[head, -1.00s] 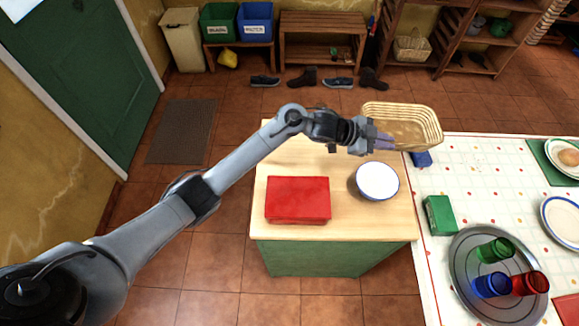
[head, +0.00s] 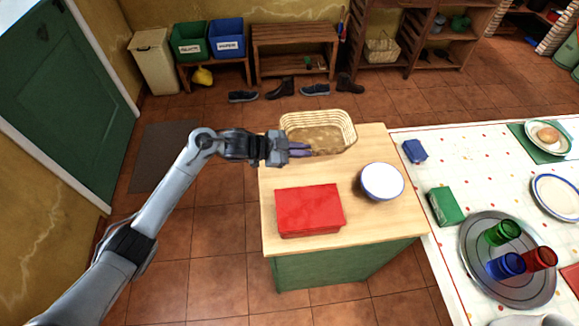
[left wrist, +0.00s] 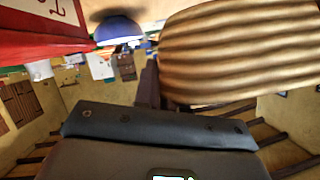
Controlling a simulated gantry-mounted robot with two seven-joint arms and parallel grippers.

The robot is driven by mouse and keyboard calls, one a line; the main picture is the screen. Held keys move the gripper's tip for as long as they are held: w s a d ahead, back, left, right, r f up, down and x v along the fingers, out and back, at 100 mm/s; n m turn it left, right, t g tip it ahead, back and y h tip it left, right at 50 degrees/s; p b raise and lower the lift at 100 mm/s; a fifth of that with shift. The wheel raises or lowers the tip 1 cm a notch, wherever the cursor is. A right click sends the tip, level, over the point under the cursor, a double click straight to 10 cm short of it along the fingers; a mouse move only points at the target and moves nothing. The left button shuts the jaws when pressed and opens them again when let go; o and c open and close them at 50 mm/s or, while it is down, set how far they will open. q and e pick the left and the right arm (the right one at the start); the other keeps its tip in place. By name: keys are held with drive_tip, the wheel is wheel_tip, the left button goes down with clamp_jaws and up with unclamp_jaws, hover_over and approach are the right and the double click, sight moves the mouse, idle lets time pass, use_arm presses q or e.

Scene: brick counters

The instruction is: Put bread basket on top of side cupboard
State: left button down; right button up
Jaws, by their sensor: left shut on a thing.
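The bread basket (head: 318,128) is a pale wicker oval tray at the back left of the side cupboard (head: 335,172), which has a light wooden top and green sides. My left gripper (head: 300,150) is shut on the basket's near left rim. The basket is level and over or close above the top's back edge; I cannot tell whether it touches. In the left wrist view the basket's ribbed wall (left wrist: 235,50) fills the upper right. My right gripper is not in view.
A red box (head: 308,210) and a white bowl with a blue rim (head: 382,182) stand on the cupboard top. The dining table (head: 425,180) to the right holds a blue packet (head: 415,151), a green box (head: 446,207) and a tray with cups (head: 480,275).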

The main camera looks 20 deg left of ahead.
use_arm(q)
drive_tip(key=shift+s+a+f+b, duration=0.2)
drive_tip(key=shift+s+a+f, duration=0.3)
drive_tip(key=shift+f, duration=0.55)
drive_tip(key=shift+s+a+f+b, duration=0.25)
drive_tip(key=shift+a+f, duration=0.35)
drive_tip(key=shift+f, duration=0.45)
drive_tip(key=shift+s+a+f+b, duration=0.2)
drive_tip(key=shift+s+a+f, duration=0.3)
drive_tip(key=shift+f, duration=0.55)
drive_tip(key=shift+w+f, duration=0.1)
drive_tip(key=shift+w, duration=0.05)
drive_tip(key=c, duration=1.2)
unclamp_jaws()
drive_tip(key=p+v, duration=0.2)
drive_tip(key=v, duration=1)
